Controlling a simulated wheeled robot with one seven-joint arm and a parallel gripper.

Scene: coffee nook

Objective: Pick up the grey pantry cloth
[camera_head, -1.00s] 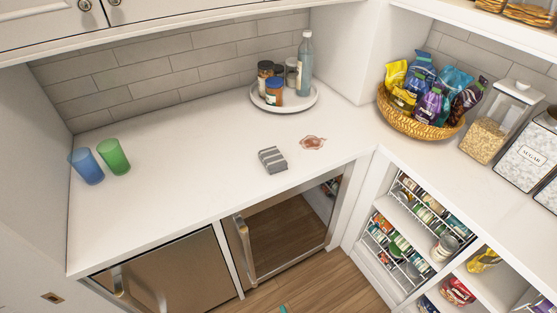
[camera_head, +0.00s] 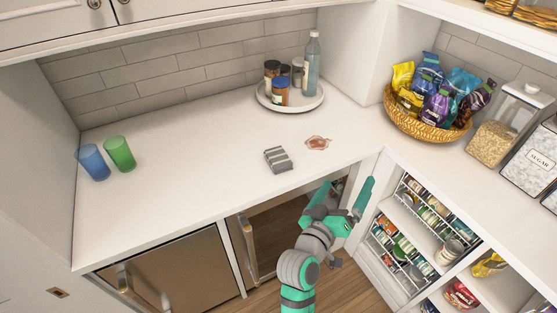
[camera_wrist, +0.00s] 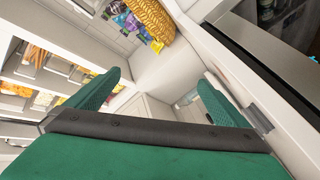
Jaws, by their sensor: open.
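The grey pantry cloth (camera_head: 278,159) lies folded on the white counter (camera_head: 190,180), near its front edge. It is grey with lighter stripes. Just right of it is a reddish-brown spill (camera_head: 318,143). My gripper (camera_head: 345,197) is in front of the counter's front edge, to the right of and below the cloth in the head view, apart from it. In the wrist view my gripper's two green fingers (camera_wrist: 158,92) stand wide apart with nothing between them.
A round white tray (camera_head: 262,100) with jars and a bottle (camera_head: 312,65) stands behind the cloth. Blue (camera_head: 93,163) and green (camera_head: 120,153) cups stand at the left. A wicker basket (camera_head: 425,128) of snack bags is at the right. The counter around the cloth is mostly clear.

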